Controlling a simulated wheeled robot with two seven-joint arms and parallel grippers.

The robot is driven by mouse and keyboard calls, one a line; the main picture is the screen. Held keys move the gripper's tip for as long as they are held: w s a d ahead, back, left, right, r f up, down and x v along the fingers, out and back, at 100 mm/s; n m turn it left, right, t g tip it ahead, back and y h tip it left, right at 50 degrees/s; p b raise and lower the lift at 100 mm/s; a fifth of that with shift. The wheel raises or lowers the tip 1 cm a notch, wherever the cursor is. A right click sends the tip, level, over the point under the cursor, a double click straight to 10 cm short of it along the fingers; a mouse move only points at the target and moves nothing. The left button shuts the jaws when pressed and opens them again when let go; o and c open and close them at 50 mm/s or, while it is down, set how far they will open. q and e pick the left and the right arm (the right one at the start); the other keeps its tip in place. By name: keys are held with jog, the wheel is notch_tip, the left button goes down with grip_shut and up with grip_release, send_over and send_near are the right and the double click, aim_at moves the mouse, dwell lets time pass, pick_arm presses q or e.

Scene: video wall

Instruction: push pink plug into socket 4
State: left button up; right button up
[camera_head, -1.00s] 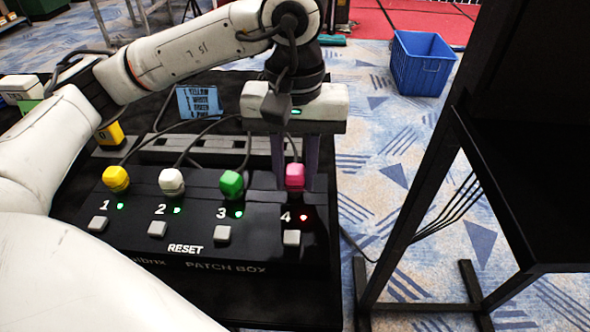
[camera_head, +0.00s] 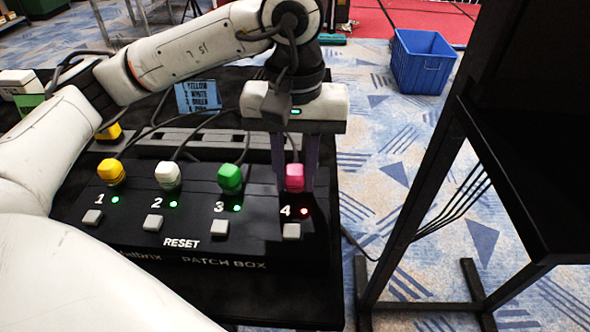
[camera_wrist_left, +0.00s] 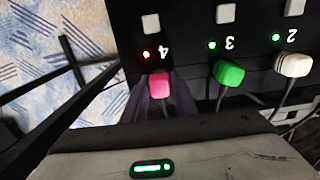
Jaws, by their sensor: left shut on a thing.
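The pink plug (camera_head: 295,177) stands at socket 4 of the black patch box (camera_head: 190,258); it also shows in the left wrist view (camera_wrist_left: 159,86). The light by socket 4 (camera_head: 304,211) is red. My left gripper (camera_head: 296,185) comes down from above with its two dark fingers on either side of the pink plug, shut on it. The plug's lower end and the socket hole are hidden, so I cannot tell how deep it sits. My right gripper is not in view.
The yellow (camera_head: 111,172), white (camera_head: 167,175) and green (camera_head: 230,178) plugs stand at sockets 1, 2 and 3 with green lights. Grey buttons line the front. A label card (camera_head: 197,97) stands behind. A black frame (camera_head: 420,190) rises at right, and a blue crate (camera_head: 422,62) is on the floor.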

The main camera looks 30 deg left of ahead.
pick_arm(q)
jog(key=shift+f, duration=0.4)
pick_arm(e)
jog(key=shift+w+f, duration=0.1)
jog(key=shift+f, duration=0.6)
pick_arm(q)
jog(key=o, duration=1.7)
jog(key=shift+b, duration=0.3)
jog(key=shift+c, duration=0.2)
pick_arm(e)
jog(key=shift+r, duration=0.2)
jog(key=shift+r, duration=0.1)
pick_arm(q)
jog(key=shift+r, duration=0.15)
jog(key=shift+r+p, duration=0.5)
jog(key=shift+r, duration=0.05)
jog(key=shift+r+p, duration=0.75)
jog(key=shift+r, duration=0.5)
jog(key=shift+r+p, duration=1)
jog(key=shift+r, duration=0.65)
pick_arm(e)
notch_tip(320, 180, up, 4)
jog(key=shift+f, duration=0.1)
